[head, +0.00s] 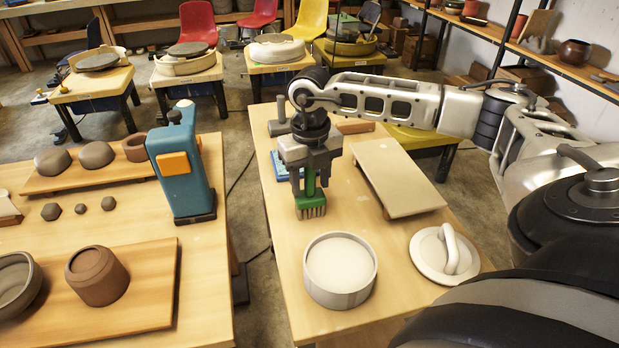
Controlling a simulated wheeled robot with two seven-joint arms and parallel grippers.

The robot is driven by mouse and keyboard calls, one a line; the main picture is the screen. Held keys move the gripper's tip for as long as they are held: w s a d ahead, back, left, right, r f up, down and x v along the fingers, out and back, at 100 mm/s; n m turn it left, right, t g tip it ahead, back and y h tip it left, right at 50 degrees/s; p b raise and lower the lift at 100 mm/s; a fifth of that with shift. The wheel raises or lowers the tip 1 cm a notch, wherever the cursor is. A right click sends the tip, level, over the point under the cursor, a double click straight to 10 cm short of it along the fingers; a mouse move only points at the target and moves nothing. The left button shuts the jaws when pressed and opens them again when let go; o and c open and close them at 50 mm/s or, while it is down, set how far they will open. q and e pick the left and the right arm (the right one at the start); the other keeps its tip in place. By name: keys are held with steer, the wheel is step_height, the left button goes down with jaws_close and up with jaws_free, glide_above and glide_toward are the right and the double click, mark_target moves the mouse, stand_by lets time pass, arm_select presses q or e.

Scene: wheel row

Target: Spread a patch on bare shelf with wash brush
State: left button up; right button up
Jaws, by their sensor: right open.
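My right gripper (310,170) is over the right-hand table, its fingers pointing down on either side of the green wash brush (311,200). The jaws are open around the brush's handle. The brush is upright with its comb-like bristles down; I cannot tell whether they touch the table. A bare, pale rectangular shelf (395,178) lies to the right of the brush. A round white tub (340,292) with pale contents stands open in front of the brush. My left gripper is not in view.
A white lid with a handle (447,252) lies right of the tub. A blue item (281,168) is partly hidden behind my gripper. The left table holds a blue device (182,172) and clay pots (97,275). A gap separates the tables. Wheels and stools stand behind.

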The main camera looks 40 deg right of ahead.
jaws_close()
steer(key=shift+r+p, duration=2.7)
steer(key=shift+r, duration=0.85)
